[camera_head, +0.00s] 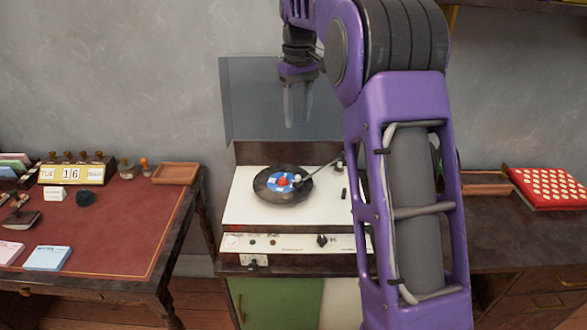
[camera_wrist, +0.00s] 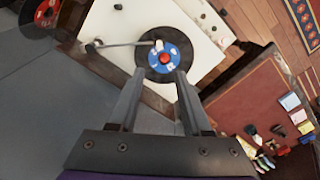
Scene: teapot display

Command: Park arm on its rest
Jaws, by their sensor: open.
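The record player (camera_head: 240,210) has a white deck with a black record (camera_head: 262,190) on its platter. The record has a blue label and a red centre. The tonearm (camera_head: 320,168) reaches from its pivot (camera_head: 339,160) at the back right over the record, its head near the label's edge. The tonearm also shows in the wrist view (camera_wrist: 125,43), with its head over the label. I cannot tell whether it touches the record. A separate rest is not clear to see. My gripper (camera_head: 297,118) is open and empty, above and behind the record, before the raised lid.
The grey see-through lid (camera_head: 245,95) stands open behind the deck. A red-topped desk (camera_head: 120,215) with a calendar and stamps is at left. A red dotted box (camera_head: 548,188) lies at right. My arm hides the deck's right side. Another record (camera_wrist: 45,12) shows in the wrist view.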

